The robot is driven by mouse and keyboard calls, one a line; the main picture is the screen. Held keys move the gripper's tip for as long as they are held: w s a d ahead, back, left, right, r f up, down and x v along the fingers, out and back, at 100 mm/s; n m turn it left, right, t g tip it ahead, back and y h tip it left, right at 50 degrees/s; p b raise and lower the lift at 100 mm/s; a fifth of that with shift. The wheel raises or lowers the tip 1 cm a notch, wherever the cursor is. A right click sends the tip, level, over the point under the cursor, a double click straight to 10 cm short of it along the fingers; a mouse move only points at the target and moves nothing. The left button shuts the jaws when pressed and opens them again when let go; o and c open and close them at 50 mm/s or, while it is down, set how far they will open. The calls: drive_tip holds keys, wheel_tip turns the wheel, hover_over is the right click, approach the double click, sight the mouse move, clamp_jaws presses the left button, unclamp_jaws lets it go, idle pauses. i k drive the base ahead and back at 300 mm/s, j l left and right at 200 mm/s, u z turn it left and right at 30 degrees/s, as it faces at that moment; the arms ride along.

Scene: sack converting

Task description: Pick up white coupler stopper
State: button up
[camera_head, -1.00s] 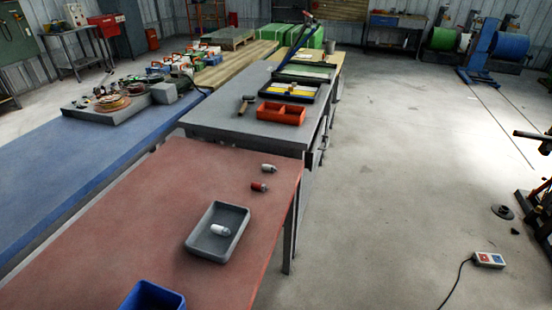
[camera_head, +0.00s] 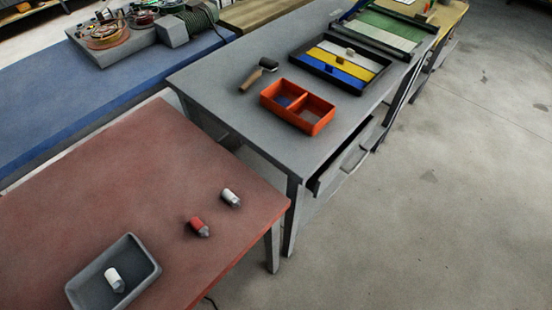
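A small white stopper with a grey end (camera_head: 115,279) lies inside a grey tray (camera_head: 145,253) on the red table, at the lower left. A second whitish stopper with a darker end (camera_head: 230,198) lies on the bare red tabletop near its right edge. A red stopper with a grey end (camera_head: 199,227) lies just left of and below it. I cannot tell from labels or shape which whitish one is the coupler stopper. My gripper is not in view.
The red table (camera_head: 90,190) is mostly clear. Behind it, a grey workbench (camera_head: 215,85) with an open drawer (camera_head: 345,160) carries an orange two-compartment box (camera_head: 297,107), a roller (camera_head: 259,73) and a black tray of coloured strips (camera_head: 340,65). Floor (camera_head: 440,200) is open at right.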

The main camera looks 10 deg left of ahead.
sight(229, 198)
drive_tip(key=i+l, duration=0.45)
drive_tip(key=i+l+u, duration=0.1)
drive_tip(key=i+l, duration=0.8)
drive_tip(key=l, duration=0.2)
drive_tip(key=i+l+u, duration=0.1)
drive_tip(key=u, duration=1.9)
